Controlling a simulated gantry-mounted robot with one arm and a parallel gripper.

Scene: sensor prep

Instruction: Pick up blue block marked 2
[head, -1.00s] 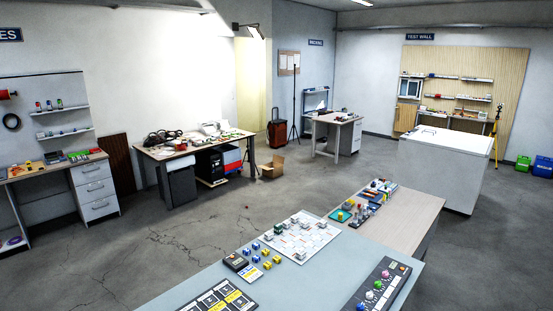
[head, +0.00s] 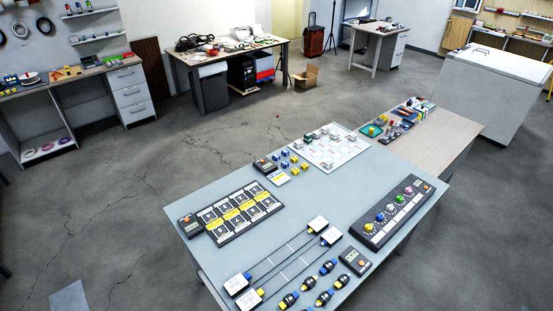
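Several small blue blocks (head: 285,158) and several small yellow blocks (head: 295,168) sit close together on the grey-blue table (head: 330,205), left of a white grid board (head: 333,158). The blocks are too small for me to read any number, so I cannot tell which blue block is marked 2. My gripper is not in view.
A black panel with yellow labels (head: 233,212) lies left of the blocks, a knob panel (head: 392,212) at the right. Sliding rails and several black-and-yellow parts (head: 307,284) fill the front. A wooden-topped table (head: 430,140) adjoins behind. Bare table lies mid-surface.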

